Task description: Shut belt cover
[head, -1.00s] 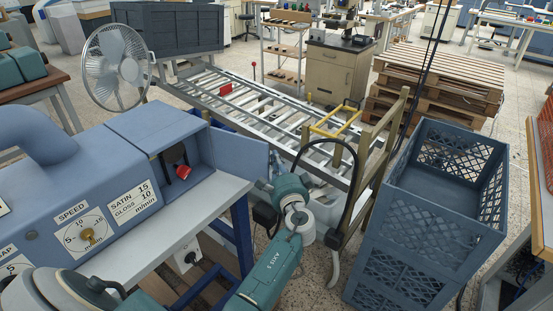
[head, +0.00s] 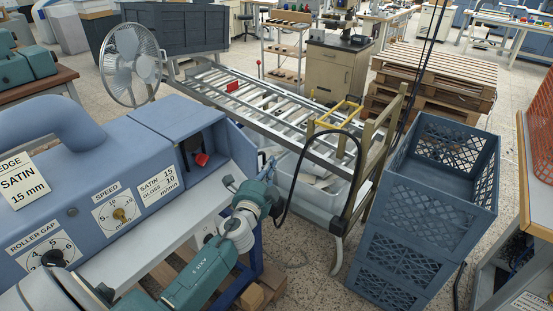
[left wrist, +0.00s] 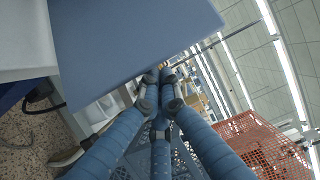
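The belt cover (head: 241,148) is a flat blue panel hinged at the right end of the blue machine (head: 110,165). It stands partly open, angled out beside the recess that holds a red part (head: 201,159). My left gripper (head: 268,160) is just right of the cover, on its outer side. In the left wrist view the cover (left wrist: 130,40) fills the upper left, and the blue fingers of my left gripper (left wrist: 159,75) converge with their tips together, with nothing seen between them. Whether they touch the cover I cannot tell. My right gripper is not in view.
A roller conveyor (head: 270,110) runs behind the machine, with a wooden frame (head: 375,150) at its near end. Stacked blue crates (head: 430,205) stand to the right. A fan (head: 130,65) is behind the machine. Some floor is free between machine and crates.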

